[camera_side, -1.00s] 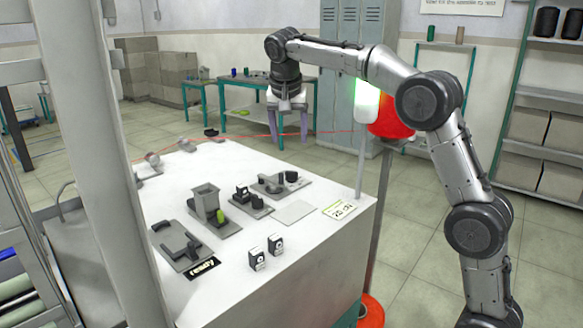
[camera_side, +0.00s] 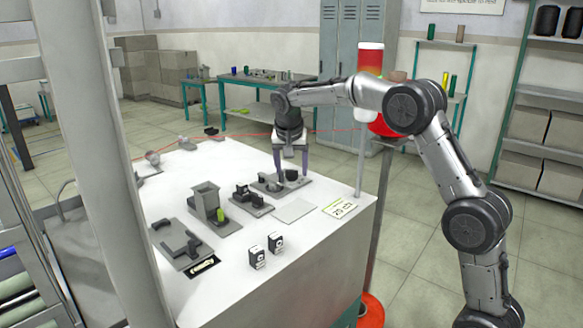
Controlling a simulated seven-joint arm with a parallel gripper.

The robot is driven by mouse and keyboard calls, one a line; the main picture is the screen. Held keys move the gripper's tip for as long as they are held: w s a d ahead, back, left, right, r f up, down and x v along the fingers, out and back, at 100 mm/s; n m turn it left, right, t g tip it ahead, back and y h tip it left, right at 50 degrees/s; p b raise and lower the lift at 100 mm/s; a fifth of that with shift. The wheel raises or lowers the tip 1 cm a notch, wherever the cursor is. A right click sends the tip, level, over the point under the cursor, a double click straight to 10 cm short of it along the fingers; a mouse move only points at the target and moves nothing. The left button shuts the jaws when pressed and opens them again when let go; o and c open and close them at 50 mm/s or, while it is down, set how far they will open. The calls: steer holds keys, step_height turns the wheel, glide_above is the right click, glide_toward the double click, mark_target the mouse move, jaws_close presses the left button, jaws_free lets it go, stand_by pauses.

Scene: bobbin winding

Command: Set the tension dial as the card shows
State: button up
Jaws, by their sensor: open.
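The card (camera_side: 341,208) lies flat near the right corner of the white table, with green and dark print that seems to begin with a 2, too small to read surely. A grey plate (camera_side: 262,187) behind it carries small dark parts. A dark round knob (camera_side: 291,175), likely the tension dial, stands at the plate's right end. My gripper (camera_side: 292,178) is open and points straight down, its two fingers on either side of the knob. I cannot tell whether they touch it. The dial's marks cannot be made out.
Left of the plate are a block with black parts (camera_side: 252,200), a grey box fixture (camera_side: 206,200) and a flat grey fixture (camera_side: 180,243). Two small black-and-white blocks (camera_side: 266,250) stand in front. A signal lamp (camera_side: 370,58) on a pole shows red at top.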

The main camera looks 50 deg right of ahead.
jaws_close()
steer(key=shift+n+t, duration=0.3)
steer(key=shift+n, duration=0.5)
jaws_free()
steer(key=v, duration=1.4)
steer(key=shift+d, duration=0.25)
steer(key=shift+r, duration=0.1)
